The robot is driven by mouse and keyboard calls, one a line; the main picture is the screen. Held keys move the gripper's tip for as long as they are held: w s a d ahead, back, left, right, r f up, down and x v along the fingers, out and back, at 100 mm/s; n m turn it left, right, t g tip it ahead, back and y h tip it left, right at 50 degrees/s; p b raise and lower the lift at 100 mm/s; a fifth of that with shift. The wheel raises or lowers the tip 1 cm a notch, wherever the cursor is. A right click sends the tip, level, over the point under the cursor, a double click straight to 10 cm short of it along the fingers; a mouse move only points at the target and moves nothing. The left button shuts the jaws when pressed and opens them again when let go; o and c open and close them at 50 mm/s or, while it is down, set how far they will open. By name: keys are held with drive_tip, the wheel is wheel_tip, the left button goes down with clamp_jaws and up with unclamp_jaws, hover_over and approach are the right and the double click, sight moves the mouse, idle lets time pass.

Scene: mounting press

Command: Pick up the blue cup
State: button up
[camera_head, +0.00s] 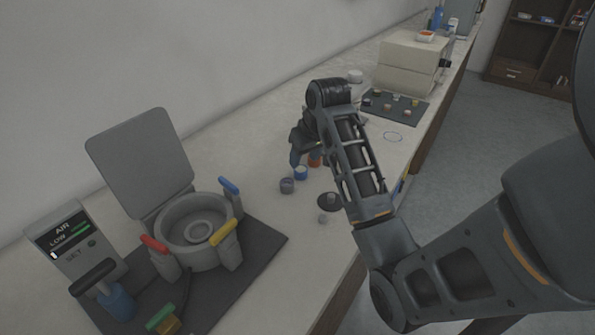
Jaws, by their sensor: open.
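A small blue cup (301,174) with a pale top stands upright on the pale bench. My gripper (304,157) points down just behind it in the head view and is open. The fingers are small and partly hidden by my forearm, and I cannot tell whether they touch the cup. No object is clearly held.
A grey cup (287,186) stands at the blue cup's lower left, and an orange-red cup (315,161) at its upper right. The mounting press (198,232) fills the left foreground. A dark mat (396,112) with small pieces lies farther back. Bare bench lies left of the cups.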

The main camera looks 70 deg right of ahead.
sight(301, 170)
drive_tip(key=x, duration=0.5)
drive_tip(key=shift+s+a+f+p, duration=0.1)
drive_tip(key=shift+s+a+p, duration=0.05)
drive_tip(key=shift+a+p, duration=0.15)
drive_tip(key=shift+c, duration=0.2)
drive_tip(key=c, duration=0.8)
